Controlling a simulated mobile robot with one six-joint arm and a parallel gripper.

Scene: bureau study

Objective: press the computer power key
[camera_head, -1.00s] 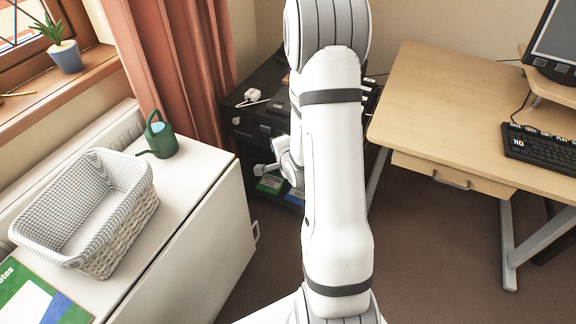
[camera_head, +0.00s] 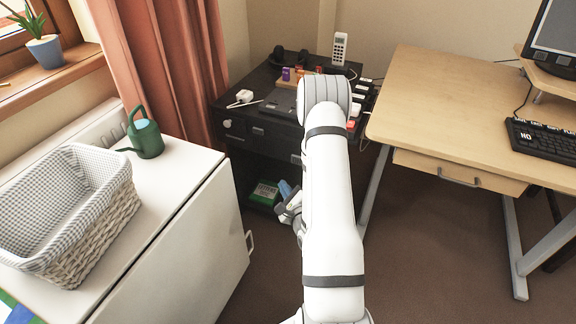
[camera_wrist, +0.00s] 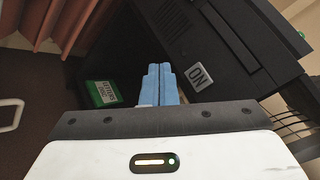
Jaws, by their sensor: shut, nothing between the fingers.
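A grey key marked "ON" (camera_wrist: 199,76) shows in the wrist view, on the side of a dark casing (camera_wrist: 205,40) with vent slots. In the wrist view my gripper (camera_wrist: 160,70) has its two blue fingers together and empty. Its tips are just left of the key, seemingly apart from it; the exact gap is unclear. In the head view my gripper (camera_head: 287,190) is low, in front of the black cabinet (camera_head: 262,133), partly hidden by my arm. The key cannot be made out in the head view.
A green and white box (camera_head: 265,193) lies low in the cabinet; it also shows in the wrist view (camera_wrist: 103,94). A phone (camera_head: 340,48) and small items stand on top. A wooden desk (camera_head: 440,100) is right, a white cabinet with a basket (camera_head: 110,215) left.

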